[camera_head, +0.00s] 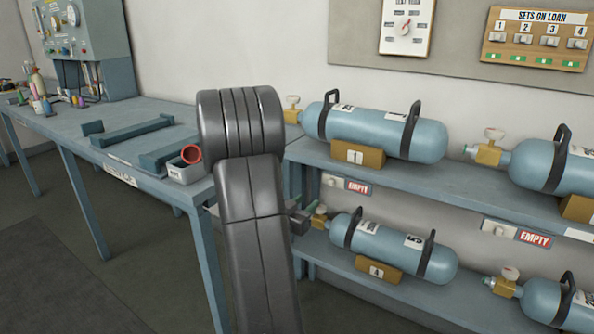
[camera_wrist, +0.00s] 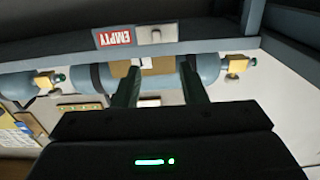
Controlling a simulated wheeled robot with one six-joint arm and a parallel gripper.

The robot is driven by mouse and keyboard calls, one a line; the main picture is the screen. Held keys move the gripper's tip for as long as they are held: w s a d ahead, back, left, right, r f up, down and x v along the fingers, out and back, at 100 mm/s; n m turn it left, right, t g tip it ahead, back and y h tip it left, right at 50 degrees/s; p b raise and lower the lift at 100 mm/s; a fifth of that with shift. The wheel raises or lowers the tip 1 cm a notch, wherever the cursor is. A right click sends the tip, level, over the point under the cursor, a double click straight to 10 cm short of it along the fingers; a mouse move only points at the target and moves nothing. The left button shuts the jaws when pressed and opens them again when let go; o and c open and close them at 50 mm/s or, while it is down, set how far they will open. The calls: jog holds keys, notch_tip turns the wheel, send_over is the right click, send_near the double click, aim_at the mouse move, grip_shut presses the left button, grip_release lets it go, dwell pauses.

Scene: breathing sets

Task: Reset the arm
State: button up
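My arm rises through the middle of the head view, with dark, rounded links. My gripper (camera_head: 306,208) shows just right of the arm, partly hidden by it, in front of the shelf rack. In the head view it overlaps the valve end of the lower cylinder (camera_head: 395,247); I cannot tell whether they touch. In the wrist view my gripper (camera_wrist: 160,70) has its two fingers apart. I see nothing held between them. A blue cylinder (camera_wrist: 90,77) with a brown block shows beyond the fingers, upside down.
The upper shelf (camera_head: 470,196) holds blue cylinders, including one (camera_head: 380,130) on a block marked 1. Red EMPTY signs (camera_head: 533,238) sit on the shelf edge. A blue workbench (camera_head: 130,120) at left holds a grey tray (camera_head: 185,174) with a red ring (camera_head: 191,153). Open floor lies front left.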

aim_at(332, 184)
jog(key=b+x, duration=0.1)
jog(key=x, duration=1.2)
jog(key=shift+d, duration=0.2)
jog(key=shift+s+d+b, duration=0.35)
jog(key=shift+s, duration=0.05)
